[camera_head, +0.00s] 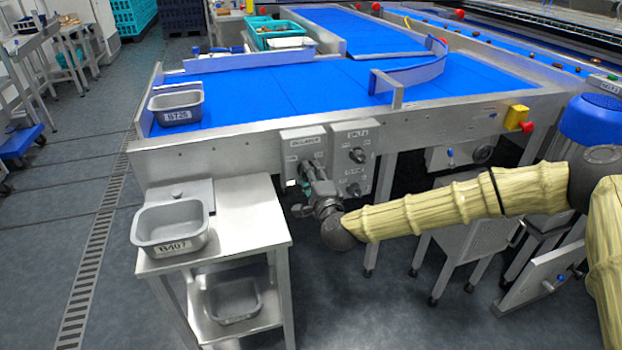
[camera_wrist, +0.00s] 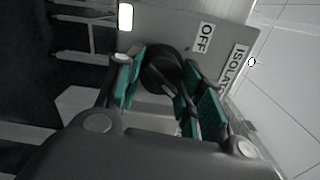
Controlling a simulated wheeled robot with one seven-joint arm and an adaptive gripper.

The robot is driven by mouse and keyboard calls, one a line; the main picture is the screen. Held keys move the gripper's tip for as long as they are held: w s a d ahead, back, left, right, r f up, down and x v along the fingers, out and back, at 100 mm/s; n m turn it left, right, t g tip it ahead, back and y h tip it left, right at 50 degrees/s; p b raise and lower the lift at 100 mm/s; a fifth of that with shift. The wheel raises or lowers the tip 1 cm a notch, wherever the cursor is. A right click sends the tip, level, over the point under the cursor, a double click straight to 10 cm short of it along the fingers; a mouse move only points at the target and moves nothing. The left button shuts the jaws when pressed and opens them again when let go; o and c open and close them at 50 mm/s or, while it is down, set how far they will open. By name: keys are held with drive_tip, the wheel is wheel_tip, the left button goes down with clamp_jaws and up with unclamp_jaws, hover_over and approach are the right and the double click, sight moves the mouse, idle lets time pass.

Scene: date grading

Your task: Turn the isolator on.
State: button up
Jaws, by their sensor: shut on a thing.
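The isolator panel (camera_head: 303,137) is a grey box on the side of the blue-belted conveyor, left of a second control panel. My gripper (camera_head: 313,178) is at the front of it and hides most of its switch. In the wrist view my gripper (camera_wrist: 166,88) has its teal-padded fingers on both sides of the round black isolator knob (camera_wrist: 160,65) and is shut on it. The OFF label (camera_wrist: 205,37) and part of the ISOLATOR label (camera_wrist: 236,68) show beside the knob. I cannot tell the knob's exact setting.
The second panel (camera_head: 358,155) has black knobs and sits close on the right. A steel side table (camera_head: 245,215) with a grey tub (camera_head: 170,225) stands at lower left. A red emergency button on a yellow box (camera_head: 516,118) is farther right. Tub B725 (camera_head: 176,107) sits on the belt.

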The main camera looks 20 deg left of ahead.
drive_tip(key=shift+d+f+m, duration=0.1)
drive_tip(key=shift+m, duration=0.4)
drive_tip(key=o, duration=1)
drive_tip(key=v, duration=1.2)
